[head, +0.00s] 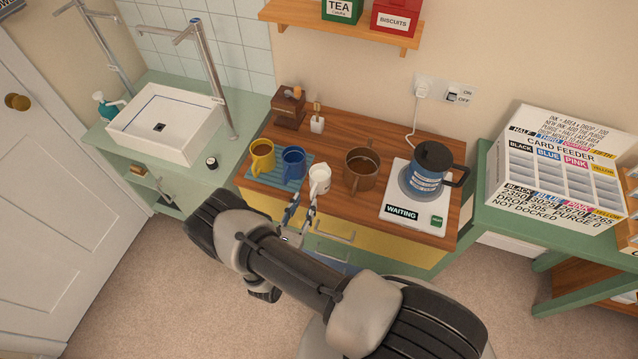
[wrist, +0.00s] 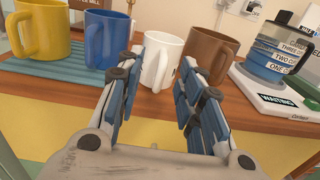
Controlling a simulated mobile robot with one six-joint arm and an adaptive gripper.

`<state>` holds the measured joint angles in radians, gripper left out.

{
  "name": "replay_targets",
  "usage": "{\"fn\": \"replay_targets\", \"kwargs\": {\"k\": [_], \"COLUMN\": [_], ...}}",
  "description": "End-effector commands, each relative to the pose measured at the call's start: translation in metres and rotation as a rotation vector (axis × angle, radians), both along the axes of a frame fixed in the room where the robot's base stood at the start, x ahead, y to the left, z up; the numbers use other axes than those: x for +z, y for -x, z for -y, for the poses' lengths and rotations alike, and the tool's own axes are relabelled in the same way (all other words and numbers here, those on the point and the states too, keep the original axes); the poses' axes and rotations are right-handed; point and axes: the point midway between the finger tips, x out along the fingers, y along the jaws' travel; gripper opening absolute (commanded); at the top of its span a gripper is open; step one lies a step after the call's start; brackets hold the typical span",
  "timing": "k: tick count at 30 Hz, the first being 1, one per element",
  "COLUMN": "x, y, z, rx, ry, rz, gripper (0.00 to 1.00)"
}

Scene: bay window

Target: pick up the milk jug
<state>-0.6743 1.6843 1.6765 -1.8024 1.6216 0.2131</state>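The white milk jug (head: 319,178) stands upright on the wooden counter, between the blue mug and a brown pot. In the wrist view the milk jug (wrist: 162,57) shows between and beyond my fingers, its handle toward me. My gripper (head: 299,207) is at the counter's front edge, just in front of the jug. In the wrist view my gripper (wrist: 158,75) is open, with a finger on each side of the jug's outline and nothing held. I cannot tell whether the fingertips reach past the jug's near side.
A blue mug (head: 293,163) and yellow mug (head: 261,157) stand close left on a striped mat (head: 274,182). The brown pot (head: 360,170) is close right. A blue kettle (head: 429,170) sits on a white base (head: 399,209) farther right. Drawer handles (head: 333,236) project below the front edge.

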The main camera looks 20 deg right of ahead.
Motion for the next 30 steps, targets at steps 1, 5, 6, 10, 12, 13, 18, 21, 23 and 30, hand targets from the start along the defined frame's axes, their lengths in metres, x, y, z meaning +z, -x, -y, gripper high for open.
{"fn": "replay_targets", "kwargs": {"k": [1,5,6,10,12,13,18,21,23,30], "x": [0.000,0.000,0.000,-0.001,-0.002,-0.002,-0.001,0.000,0.000,0.000], "y": [-0.004,-0.009,-0.011,-0.023,-0.031,-0.034,-0.046,-0.047,-0.047,-0.047], "z": [0.004,0.008,0.010,0.024,0.033,0.035,0.043,0.043,0.043,0.043], "rx": [-0.003,-0.001,-0.002,-0.005,-0.005,-0.005,-0.001,0.000,0.000,0.000], "ry": [-0.001,-0.001,-0.001,-0.001,0.000,0.000,-0.001,0.000,0.000,0.001], "rz": [0.001,0.001,0.001,0.002,0.001,0.001,0.002,0.001,0.001,0.001], "gripper": [0.34,0.34,0.34,0.34,0.34,0.34,0.34,0.34,0.34,0.23]}}
